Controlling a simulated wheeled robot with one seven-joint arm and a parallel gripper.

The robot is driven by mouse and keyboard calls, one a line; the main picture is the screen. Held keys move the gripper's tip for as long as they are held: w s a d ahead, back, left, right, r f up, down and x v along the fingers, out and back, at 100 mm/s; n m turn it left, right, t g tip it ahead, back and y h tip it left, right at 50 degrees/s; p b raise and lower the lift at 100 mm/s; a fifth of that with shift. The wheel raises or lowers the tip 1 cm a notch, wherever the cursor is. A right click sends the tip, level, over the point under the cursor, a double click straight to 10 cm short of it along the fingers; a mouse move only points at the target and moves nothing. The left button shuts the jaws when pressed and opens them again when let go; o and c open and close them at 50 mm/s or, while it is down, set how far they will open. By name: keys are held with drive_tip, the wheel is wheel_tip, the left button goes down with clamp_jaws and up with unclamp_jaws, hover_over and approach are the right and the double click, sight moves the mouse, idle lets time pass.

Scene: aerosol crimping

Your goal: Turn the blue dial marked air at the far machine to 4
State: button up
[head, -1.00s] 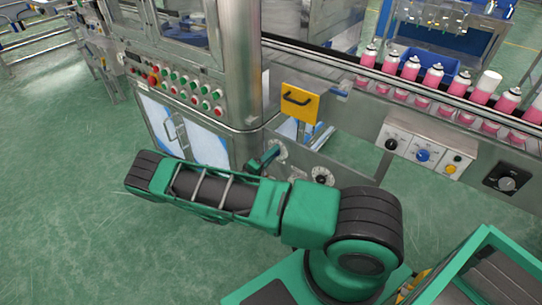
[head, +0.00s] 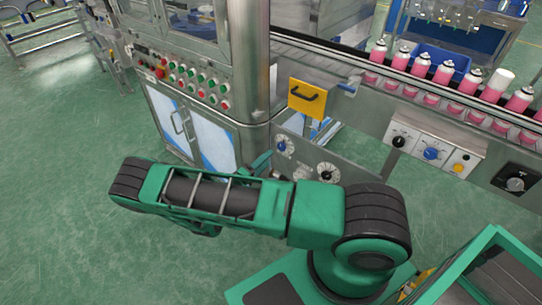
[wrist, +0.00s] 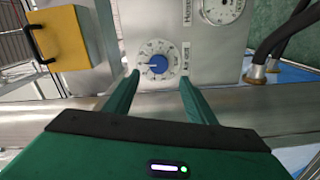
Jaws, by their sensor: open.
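The blue dial (wrist: 158,64) sits on a round pale scale on a steel panel (wrist: 218,62) in the wrist view. Its scale marks and pointer are too small to read surely. In the head view the blue dial (head: 283,145) shows on the low panel below the yellow box. My gripper (wrist: 159,76) is open and empty. Its two green fingers point at the panel, one to each side of the dial in the picture. Whether they touch the panel I cannot tell. In the head view my arm hides most of the gripper.
Another dial with a dark centre (head: 325,173) is right of the blue one. A yellow box with a handle (head: 307,97) is above. A switch box (head: 430,152) also has a blue knob. Pink cans (head: 442,72) line the conveyor. Hoses (wrist: 280,38) hang right in the wrist view.

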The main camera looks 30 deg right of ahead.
drive_tip(key=shift+v, duration=1.15)
drive_tip(key=s+d+r+m+g+y, duration=0.3)
drive_tip(key=s+r, duration=0.1)
drive_tip(key=r, duration=0.3)
drive_tip(key=s+d+r+m+g+y, duration=0.2)
drive_tip(key=s+d+r+g+y, duration=0.15)
drive_tip(key=r, duration=0.35)
drive_tip(key=s+d+r+m+g+y, duration=0.3)
drive_tip(key=s+r+g, duration=0.1)
drive_tip(key=r, duration=0.3)
drive_tip(key=s+a+r+t+y, duration=0.2)
drive_tip(key=s+r+y, duration=0.2)
drive_tip(key=s+r, duration=0.3)
drive_tip(key=s+a+r+t+y, duration=0.2)
drive_tip(key=s+r, duration=0.5)
drive_tip(key=s, duration=0.7)
drive_tip(key=shift+s+a+y, duration=0.2)
drive_tip(key=shift+y, duration=0.65)
